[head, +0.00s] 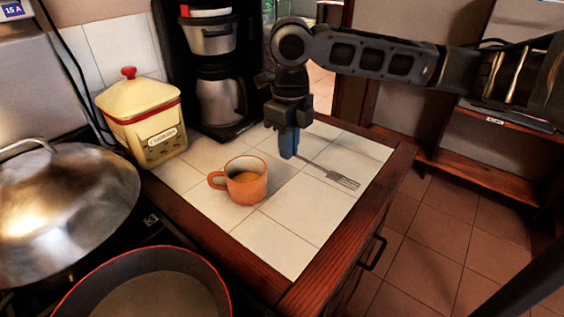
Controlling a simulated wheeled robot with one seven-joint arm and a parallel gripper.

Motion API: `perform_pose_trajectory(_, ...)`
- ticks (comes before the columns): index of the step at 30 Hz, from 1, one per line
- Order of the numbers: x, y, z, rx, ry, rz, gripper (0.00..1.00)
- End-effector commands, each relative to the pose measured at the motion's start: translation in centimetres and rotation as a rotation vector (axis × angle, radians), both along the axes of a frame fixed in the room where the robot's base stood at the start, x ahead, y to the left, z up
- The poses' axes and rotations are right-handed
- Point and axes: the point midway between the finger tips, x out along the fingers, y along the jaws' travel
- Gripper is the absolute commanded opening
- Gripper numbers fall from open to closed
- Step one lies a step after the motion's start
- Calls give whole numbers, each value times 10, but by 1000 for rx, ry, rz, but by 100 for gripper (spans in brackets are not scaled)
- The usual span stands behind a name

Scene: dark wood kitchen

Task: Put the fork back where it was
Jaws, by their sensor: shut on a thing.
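The grey metal fork (341,179) is in the head view, right of the middle, over the white tiled counter (309,222). Its tines point to the lower right, and its handle runs up to the left behind my fingers. My gripper (289,150) points down with blue fingertips, shut on the fork's handle. I cannot tell whether the fork touches the tiles or is just above them. The far end of the handle is hidden behind my gripper.
An orange cup (245,181) stands left of my gripper. A yellow canister (143,117) and a coffee maker (217,85) stand behind. A lidded pan (62,205) and a red-rimmed pan (146,287) are at left. The front tiles are clear, up to a wooden edge (343,243).

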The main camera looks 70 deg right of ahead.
Motion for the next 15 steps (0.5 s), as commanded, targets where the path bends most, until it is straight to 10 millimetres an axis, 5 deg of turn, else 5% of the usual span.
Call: perform_pose_trajectory(15, 16, 8, -44, 2, 0, -3, 0)
